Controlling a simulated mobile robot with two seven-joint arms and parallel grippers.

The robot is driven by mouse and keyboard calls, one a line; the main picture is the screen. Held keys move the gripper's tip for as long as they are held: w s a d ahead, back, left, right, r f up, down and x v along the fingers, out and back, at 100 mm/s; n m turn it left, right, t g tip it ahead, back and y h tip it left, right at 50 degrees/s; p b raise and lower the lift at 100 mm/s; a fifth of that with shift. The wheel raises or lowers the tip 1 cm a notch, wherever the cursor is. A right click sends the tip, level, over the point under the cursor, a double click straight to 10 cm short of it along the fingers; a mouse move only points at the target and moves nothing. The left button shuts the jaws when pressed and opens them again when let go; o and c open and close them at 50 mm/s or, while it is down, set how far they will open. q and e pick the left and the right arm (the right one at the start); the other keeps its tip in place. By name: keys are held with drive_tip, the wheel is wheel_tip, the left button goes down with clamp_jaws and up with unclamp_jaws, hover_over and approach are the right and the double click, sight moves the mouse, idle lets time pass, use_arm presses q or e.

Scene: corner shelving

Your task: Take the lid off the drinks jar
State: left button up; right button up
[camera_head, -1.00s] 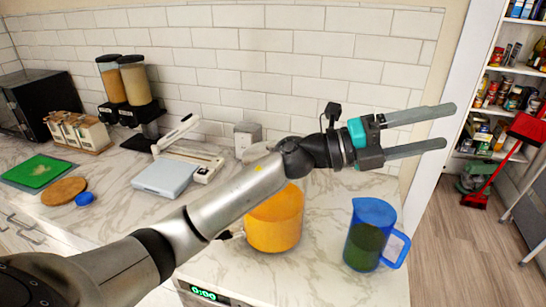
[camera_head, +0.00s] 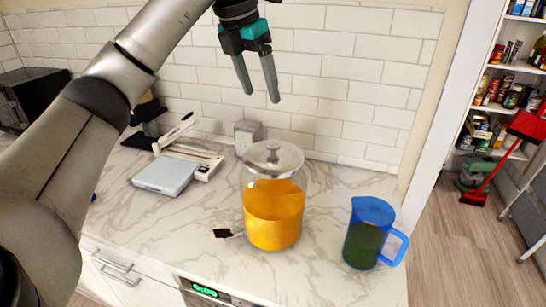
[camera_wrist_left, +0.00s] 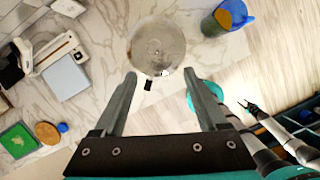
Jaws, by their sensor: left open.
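The drinks jar (camera_head: 273,215) stands on the marble counter, a clear jar with orange drink in it. Its round lid (camera_head: 273,158), silvery with a knob on top, sits on the jar. My left gripper (camera_head: 261,98) is open and empty, pointing down above the lid with a clear gap. In the left wrist view the lid (camera_wrist_left: 157,46) lies beyond the open fingers (camera_wrist_left: 164,78), seen from above. A dark tap sticks out at the jar's lower left. My right gripper cannot be made out in the head view.
A blue pitcher (camera_head: 370,234) with dark green drink stands right of the jar. The counter's front is clear.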

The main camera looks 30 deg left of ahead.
use_arm(q)
hover_over(273, 143)
drive_tip(key=s, duration=0.3)
drive_tip(key=f, duration=0.9)
drive_tip(key=shift+w+d+f, duration=0.15)
drive_tip(key=shift+d+f, duration=0.05)
drive_tip(key=shift+w+a+p+x, duration=0.15)
drive_tip(key=shift+p+x, duration=0.1)
drive_tip(key=shift+x, duration=1.05)
drive_tip(key=shift+w+a+p+x, duration=0.1)
drive_tip(key=shift+a+p+x, duration=0.1)
drive_tip(key=shift+x, duration=1.15)
drive_tip(key=shift+r, duration=0.1)
clamp_jaws()
